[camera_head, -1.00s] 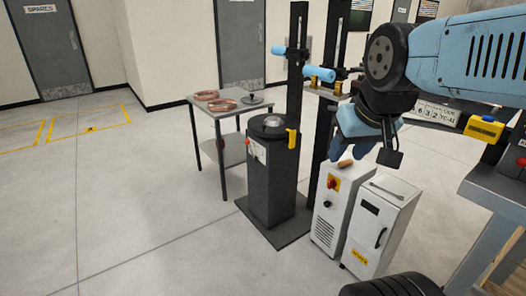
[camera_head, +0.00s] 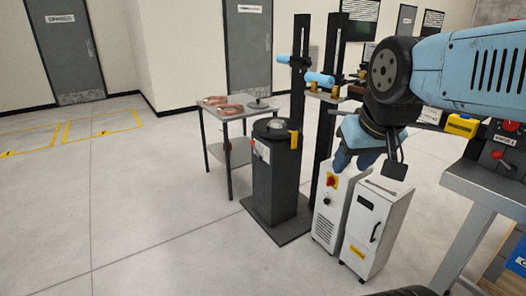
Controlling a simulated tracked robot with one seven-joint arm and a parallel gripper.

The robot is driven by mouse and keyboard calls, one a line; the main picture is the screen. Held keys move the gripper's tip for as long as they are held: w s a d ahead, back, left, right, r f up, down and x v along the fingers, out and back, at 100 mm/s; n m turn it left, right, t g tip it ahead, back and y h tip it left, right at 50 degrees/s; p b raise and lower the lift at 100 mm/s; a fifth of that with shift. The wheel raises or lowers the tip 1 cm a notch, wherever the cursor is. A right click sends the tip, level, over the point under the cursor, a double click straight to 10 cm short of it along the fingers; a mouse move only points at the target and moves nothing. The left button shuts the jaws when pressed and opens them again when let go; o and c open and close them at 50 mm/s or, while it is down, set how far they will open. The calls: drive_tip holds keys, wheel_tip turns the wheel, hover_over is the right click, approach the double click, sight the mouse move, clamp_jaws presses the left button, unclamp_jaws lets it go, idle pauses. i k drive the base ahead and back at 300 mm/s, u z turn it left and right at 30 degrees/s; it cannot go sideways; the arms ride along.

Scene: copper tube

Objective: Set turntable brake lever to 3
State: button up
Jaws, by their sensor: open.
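The turntable is a round dark disc (camera_head: 275,127) on top of a dark grey pedestal (camera_head: 275,185), left of centre. A yellow handle (camera_head: 294,139) sticks up at the right side of its top and looks like the brake lever. The number it points to is too small to read. A pale plate with small marks (camera_head: 261,151) is on the pedestal's front. My gripper (camera_head: 353,163) is to the right of the turntable, apart from the lever, in front of and above the white cabinets. Its fingers point down and hold nothing that I can see; they are partly hidden by its own body.
Two white cabinets (camera_head: 368,230) stand right of the pedestal. Dark posts with blue rollers (camera_head: 319,79) rise behind it. A small table (camera_head: 222,113) with copper coils (camera_head: 215,100) stands behind left. A grey workbench (camera_head: 485,185) is at right. The floor at front left is clear.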

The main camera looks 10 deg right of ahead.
sight(252, 142)
drive_tip(key=u, duration=0.15)
drive_tip(key=i, duration=0.9)
drive_tip(key=z, duration=0.2)
drive_tip(key=k, duration=0.85)
drive_tip(key=u, duration=0.2)
drive_tip(key=i, duration=0.85)
drive_tip(key=z, duration=0.1)
